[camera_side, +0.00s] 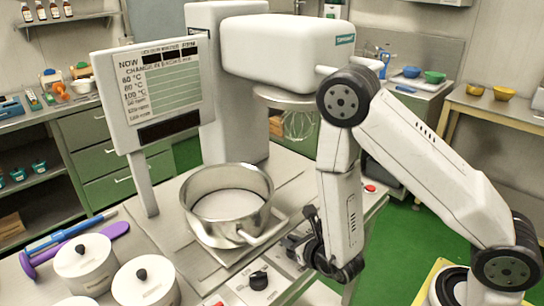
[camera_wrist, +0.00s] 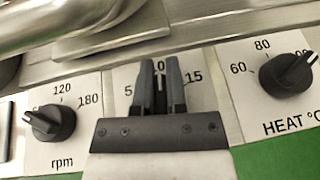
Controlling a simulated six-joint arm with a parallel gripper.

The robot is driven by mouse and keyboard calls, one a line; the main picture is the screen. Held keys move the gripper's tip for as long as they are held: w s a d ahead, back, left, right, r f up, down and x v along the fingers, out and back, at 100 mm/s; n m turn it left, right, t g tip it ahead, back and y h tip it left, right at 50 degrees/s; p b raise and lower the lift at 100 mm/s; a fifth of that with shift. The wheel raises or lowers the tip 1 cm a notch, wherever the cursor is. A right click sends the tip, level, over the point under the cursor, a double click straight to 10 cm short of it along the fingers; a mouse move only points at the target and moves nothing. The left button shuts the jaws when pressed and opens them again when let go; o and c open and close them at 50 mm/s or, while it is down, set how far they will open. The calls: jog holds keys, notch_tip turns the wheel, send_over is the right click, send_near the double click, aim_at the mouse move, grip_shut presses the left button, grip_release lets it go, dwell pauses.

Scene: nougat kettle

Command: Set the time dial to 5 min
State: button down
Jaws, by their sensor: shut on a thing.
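The time dial sits in the middle of the panel in the wrist view, on a white plate (camera_wrist: 122,78) with 5 at left, 10 at top and 15 at right. My gripper (camera_wrist: 161,75) is shut on the time dial and hides most of it. A pale pointer line shows between the fingers, aimed up at about the 10, which is partly covered. In the side view my gripper (camera_side: 298,245) is low at the panel on the table's front edge, and the time dial is hidden there.
The rpm dial (camera_wrist: 53,122) is left of my gripper and the HEAT dial (camera_wrist: 287,74) is right. A steel pot (camera_side: 228,205) stands behind the panel under the white mixer (camera_side: 270,50). White lidded canisters (camera_side: 85,262) and a sign board (camera_side: 155,85) stand to the left.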

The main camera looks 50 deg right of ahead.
jog(key=shift+s, duration=0.1)
dwell(0.3)
jog(key=c, duration=0.7)
grip_release()
jog(key=shift+o, duration=0.2)
jog(key=shift+d+m+g+h, duration=0.1)
jog(key=shift+m+g+h, duration=0.2)
jog(key=shift+m+h, duration=0.9)
jog(key=shift+d+m+g+h, duration=0.1)
jog(key=shift+m+g+h, duration=0.4)
jog(key=shift+m+h, duration=0.7)
